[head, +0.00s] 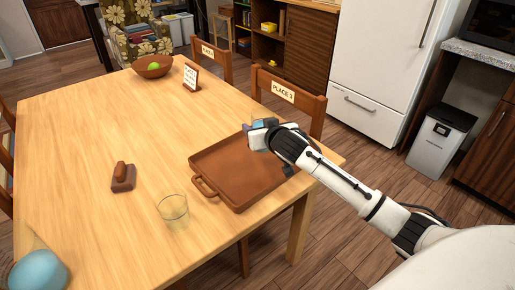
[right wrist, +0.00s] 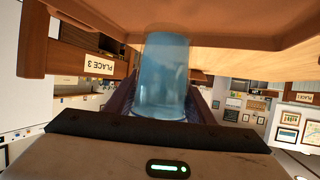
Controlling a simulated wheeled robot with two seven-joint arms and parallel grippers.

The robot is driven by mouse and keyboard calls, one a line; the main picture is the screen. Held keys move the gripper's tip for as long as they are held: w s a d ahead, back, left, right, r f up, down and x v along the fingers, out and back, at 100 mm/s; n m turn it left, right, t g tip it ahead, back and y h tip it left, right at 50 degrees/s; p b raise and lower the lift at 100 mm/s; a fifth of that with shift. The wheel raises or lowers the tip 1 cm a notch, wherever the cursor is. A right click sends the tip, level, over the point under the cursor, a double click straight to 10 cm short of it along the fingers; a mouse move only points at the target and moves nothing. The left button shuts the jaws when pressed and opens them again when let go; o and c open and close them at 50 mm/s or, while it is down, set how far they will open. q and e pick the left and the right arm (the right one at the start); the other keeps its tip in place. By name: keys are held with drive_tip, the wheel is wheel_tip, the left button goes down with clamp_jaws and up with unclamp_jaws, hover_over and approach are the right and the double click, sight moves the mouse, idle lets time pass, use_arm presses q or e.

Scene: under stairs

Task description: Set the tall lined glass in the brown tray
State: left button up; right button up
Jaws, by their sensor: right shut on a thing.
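The brown tray (head: 225,168) lies flat on the wooden table near its right edge, with a loop handle at its front left. My right gripper (head: 260,136) is over the tray's far right part. In the right wrist view it is shut on a bluish see-through glass (right wrist: 165,80), held between dark fingers (right wrist: 160,105). Lines on the glass are hard to make out. The tray's brown surface (right wrist: 235,22) shows close behind the glass; I cannot tell whether they touch. The gripper mostly hides the glass in the head view. My left gripper is out of view.
A clear short glass (head: 173,209) stands left of the tray's handle. A brown stamp-like block (head: 123,178), a bowl (head: 153,67), a small sign (head: 190,77) and a blue rounded thing (head: 40,270) are also on the table. A chair (head: 288,93) stands behind the tray.

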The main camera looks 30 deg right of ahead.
drive_tip(key=shift+f, duration=1.45)
drive_tip(key=shift+f+b, duration=0.35)
drive_tip(key=shift+f, duration=1)
drive_tip(key=shift+f, duration=0.15)
drive_tip(key=o, duration=1.7)
drive_tip(key=shift+f, duration=0.1)
drive_tip(key=shift+c, duration=0.2)
drive_tip(key=p+v, duration=0.1)
drive_tip(key=v, duration=1.1)
